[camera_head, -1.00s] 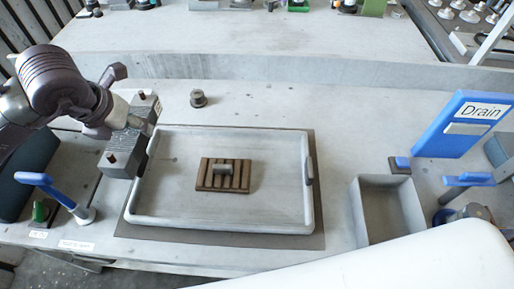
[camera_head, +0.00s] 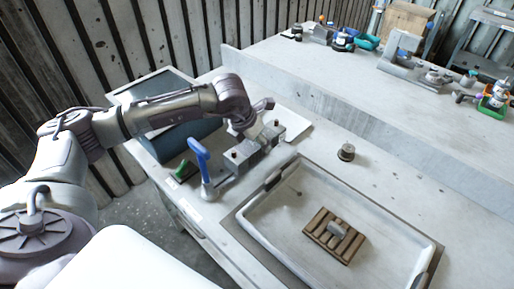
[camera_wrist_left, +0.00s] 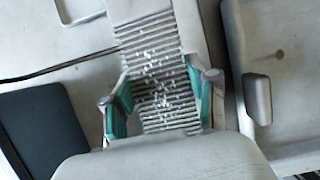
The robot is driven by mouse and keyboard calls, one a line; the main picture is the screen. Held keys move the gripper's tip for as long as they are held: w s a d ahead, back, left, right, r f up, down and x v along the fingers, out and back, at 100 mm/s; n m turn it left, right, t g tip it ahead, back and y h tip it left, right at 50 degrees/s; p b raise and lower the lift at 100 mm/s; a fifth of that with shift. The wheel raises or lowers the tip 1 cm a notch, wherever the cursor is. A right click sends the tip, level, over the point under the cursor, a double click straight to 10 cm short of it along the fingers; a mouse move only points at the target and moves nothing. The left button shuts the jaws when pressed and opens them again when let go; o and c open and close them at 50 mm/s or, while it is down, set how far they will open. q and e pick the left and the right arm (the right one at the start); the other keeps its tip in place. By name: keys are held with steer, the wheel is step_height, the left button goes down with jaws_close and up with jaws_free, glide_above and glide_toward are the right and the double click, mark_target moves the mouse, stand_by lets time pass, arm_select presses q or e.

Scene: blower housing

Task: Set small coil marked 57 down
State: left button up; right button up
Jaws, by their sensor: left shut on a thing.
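A grey finned block with a brown stub near each end, which I take to be the small coil (camera_head: 250,158), is left of the large tray in the head view. In the left wrist view its ribbed, white-speckled face (camera_wrist_left: 155,65) fills the space between my fingers. My left gripper (camera_head: 258,138) is shut on it, with green-padded fingers (camera_wrist_left: 163,100) on either side. The marking 57 cannot be read. I cannot tell whether the coil touches the table. My right gripper is not in view.
The shallow tray (camera_head: 411,235) holds a brown slatted rack (camera_head: 320,240) with a small grey cylinder on it. A blue-handled lever (camera_head: 200,160) stands close left of the coil. A small round weight-like piece (camera_head: 346,152) stands behind the tray. The tabletop right of it is mostly clear.

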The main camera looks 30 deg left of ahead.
mark_target(257, 148)
arm_select(q)
step_height(257, 148, down, 3)
steer(key=shift+p, duration=0.6)
steer(key=shift+w+f, duration=0.1)
steer(key=shift+f, duration=0.4)
steer(key=shift+f, duration=0.1)
steer(key=o, duration=1.6)
steer(key=shift+c, duration=0.2)
